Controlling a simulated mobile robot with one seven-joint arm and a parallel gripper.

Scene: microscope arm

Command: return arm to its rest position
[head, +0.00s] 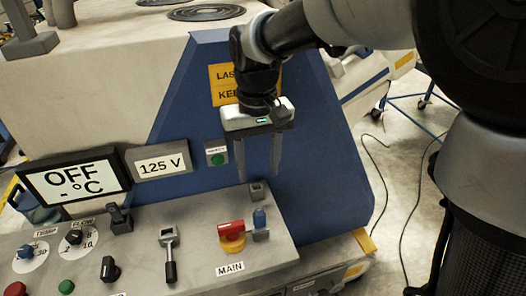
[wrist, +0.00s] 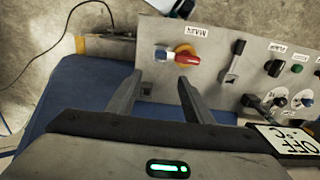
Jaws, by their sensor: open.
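My gripper (head: 258,172) is open and empty. In the head view it points down in front of the blue panel, above the right end of the grey control panel (head: 200,262). Its two fingers hang apart, above the red MAIN switch (head: 231,229) with its yellow base. In the wrist view the gripper (wrist: 158,82) shows its two fingers apart, with the MAIN switch (wrist: 187,57) beyond them. No object is between the fingers. My arm comes in from the upper right of the head view.
An OFF °C display (head: 73,178) and a 125 V sign (head: 162,163) stand left of the gripper. A green button (head: 217,158) is close beside the fingers. Knobs and a black-handled lever (head: 170,256) stick up from the panel. Cables (head: 402,215) lie on the floor at right.

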